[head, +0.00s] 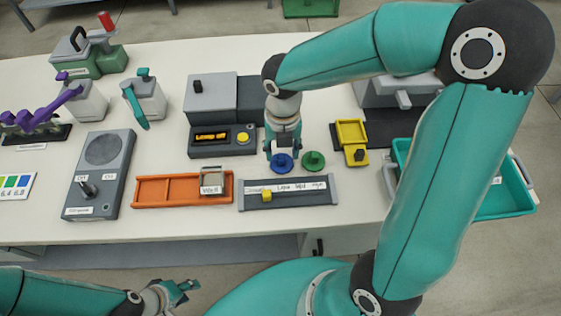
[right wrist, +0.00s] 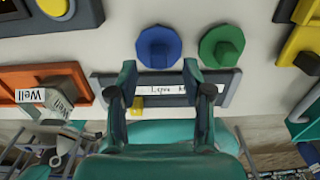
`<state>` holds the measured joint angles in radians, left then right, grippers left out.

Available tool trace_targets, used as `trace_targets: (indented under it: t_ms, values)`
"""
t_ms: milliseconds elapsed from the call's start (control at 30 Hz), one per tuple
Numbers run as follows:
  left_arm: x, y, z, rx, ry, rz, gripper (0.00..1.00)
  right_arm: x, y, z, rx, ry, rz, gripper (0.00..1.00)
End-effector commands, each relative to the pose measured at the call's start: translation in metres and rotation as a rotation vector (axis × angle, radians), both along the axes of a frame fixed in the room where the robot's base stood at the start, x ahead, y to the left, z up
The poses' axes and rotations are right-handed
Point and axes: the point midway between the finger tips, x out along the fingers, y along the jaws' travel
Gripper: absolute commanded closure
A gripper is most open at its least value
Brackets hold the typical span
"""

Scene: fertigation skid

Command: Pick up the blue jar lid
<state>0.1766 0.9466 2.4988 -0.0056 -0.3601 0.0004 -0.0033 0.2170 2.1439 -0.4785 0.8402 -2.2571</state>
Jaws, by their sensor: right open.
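The blue jar lid (head: 282,162) is a round disc with a raised knob, lying on the white table beside a similar green lid (head: 313,160). In the right wrist view the blue lid (right wrist: 159,47) is just beyond my fingertips, left of the green lid (right wrist: 221,47). My right gripper (head: 282,150) points down over the table right by the blue lid; in the right wrist view its fingers (right wrist: 160,80) are spread, with nothing between them. My left gripper (head: 183,290) is low at the front, off the table and empty, its fingers apart.
A grey slider rail (head: 320,198) with a yellow slider lies in front of the lids. An orange tray (head: 150,190) with a small labelled block is to its left. A yellow holder (head: 351,133) and a teal bin (head: 520,198) are right. A grey box with a display (head: 238,145) stands close left.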

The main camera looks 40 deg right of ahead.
Motion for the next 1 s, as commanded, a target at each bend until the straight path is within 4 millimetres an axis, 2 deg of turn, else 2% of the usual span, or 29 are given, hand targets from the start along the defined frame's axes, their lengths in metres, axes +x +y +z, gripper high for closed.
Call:
trace_targets:
  t_ms: [100,200,500,567,800,1000]
  values:
    - [0.0,0.0,-0.002,0.0,0.0,0.0,0.6,0.003,0.0,-0.02,-0.001,0.006,0.001,0.5]
    - [0.0,0.0,-0.004,0.0,0.0,0.0,0.6,0.003,0.0,-0.031,0.0,0.004,0.0,0.5]
    - [0.0,0.0,-0.004,0.0,0.0,0.0,0.6,0.003,0.0,-0.035,0.001,0.001,0.0,0.5]
    - [0.0,0.0,-0.004,0.0,0.0,0.0,0.6,0.003,0.0,-0.035,0.001,0.001,0.0,0.58]
    - [0.0,0.0,-0.004,0.0,0.0,0.0,0.6,0.003,0.0,-0.036,0.001,0.003,0.0,0.98]
    - [0.0,0.0,-0.004,0.0,0.0,0.0,0.6,0.002,0.0,-0.036,0.0,0.004,0.0,1.0]
